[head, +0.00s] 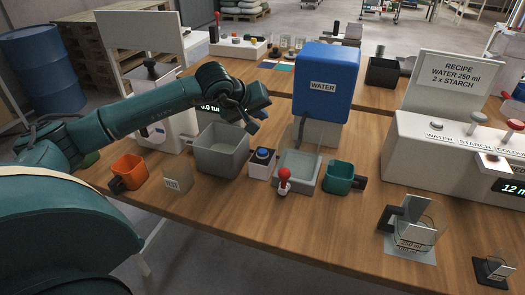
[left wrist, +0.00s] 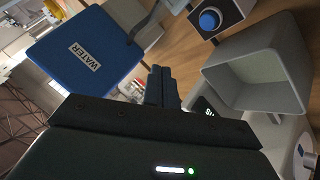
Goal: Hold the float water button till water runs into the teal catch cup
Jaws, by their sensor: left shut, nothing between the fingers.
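The blue button (head: 263,154) sits on a small white box between a grey bin and a grey basin; it also shows at the top of the left wrist view (left wrist: 209,19). The teal catch cup (head: 338,177), with a dark handle, stands upright on the table right of the basin. The blue WATER tank (head: 326,83) stands behind the basin and shows in the left wrist view (left wrist: 85,50). My left gripper (head: 250,122) is shut and empty, above and behind the button, apart from it. Its fingers show in the left wrist view (left wrist: 163,88). My right gripper is out of view.
The grey bin (head: 222,152) stands left of the button. The basin (head: 310,187) has a red-knobbed lever (head: 284,178) at its front. The front middle of the table is clear.

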